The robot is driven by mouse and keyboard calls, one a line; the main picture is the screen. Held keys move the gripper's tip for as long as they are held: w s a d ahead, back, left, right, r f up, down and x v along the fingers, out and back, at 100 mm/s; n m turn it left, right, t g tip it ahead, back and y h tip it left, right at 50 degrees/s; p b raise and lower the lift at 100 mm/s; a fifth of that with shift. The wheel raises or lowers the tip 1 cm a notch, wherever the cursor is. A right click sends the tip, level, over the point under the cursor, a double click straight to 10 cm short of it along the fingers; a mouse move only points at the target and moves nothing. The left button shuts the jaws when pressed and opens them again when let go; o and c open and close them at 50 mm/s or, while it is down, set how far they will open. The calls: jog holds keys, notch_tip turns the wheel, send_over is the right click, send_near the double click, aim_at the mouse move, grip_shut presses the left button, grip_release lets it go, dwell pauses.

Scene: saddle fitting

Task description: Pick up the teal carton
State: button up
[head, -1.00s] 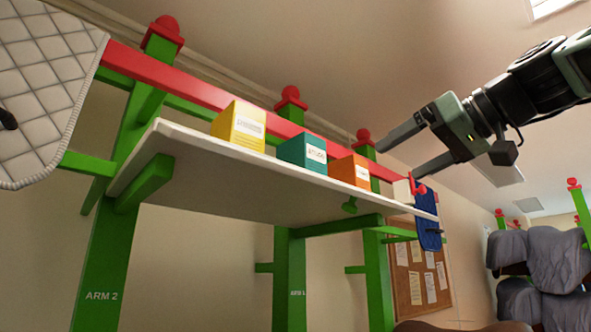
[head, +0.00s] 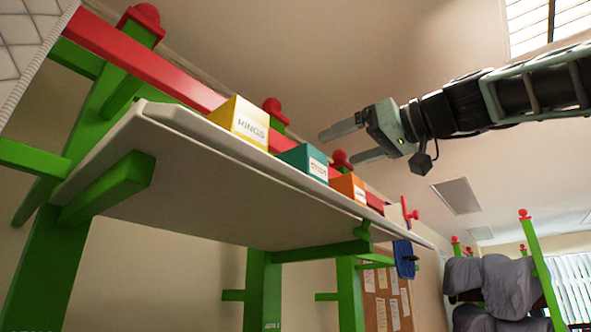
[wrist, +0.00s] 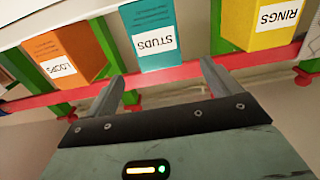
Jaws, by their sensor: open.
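The teal carton (head: 304,160) stands on the white shelf between a yellow carton and an orange one. In the wrist view the teal carton (wrist: 152,35) appears upside down with a white label reading STUDS. My gripper (head: 347,142) is open and empty, above and to the right of the teal carton in the head view. In the wrist view the two fingers (wrist: 162,82) point toward the teal carton, one to each side of it, with their tips short of it. The carton's lower part is hidden by the shelf edge in the head view.
The yellow carton (head: 240,122) marked RINGS and the orange carton (head: 349,186) marked LOOPS flank the teal one with small gaps. The white shelf (head: 200,165) rests on green brackets. A red rail (head: 140,60) runs behind the cartons. Open air lies above them.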

aim_at(318, 158)
jog(key=p+x, duration=0.1)
jog(key=x, duration=0.2)
jog(key=p+x, duration=0.2)
jog(key=x, duration=0.1)
jog(key=shift+r, duration=0.2)
jog(key=shift+w+a+f+p, duration=0.15)
jog(key=shift+w+a+p, duration=0.2)
jog(key=shift+p, duration=0.05)
jog(key=p+x, duration=0.4)
jog(key=shift+w+a, duration=0.1)
jog(key=shift+w, duration=0.1)
jog(key=shift+w+a+f, duration=0.15)
jog(key=shift+w+a, duration=0.05)
jog(key=shift+a, duration=0.1)
jog(key=c, duration=1.3)
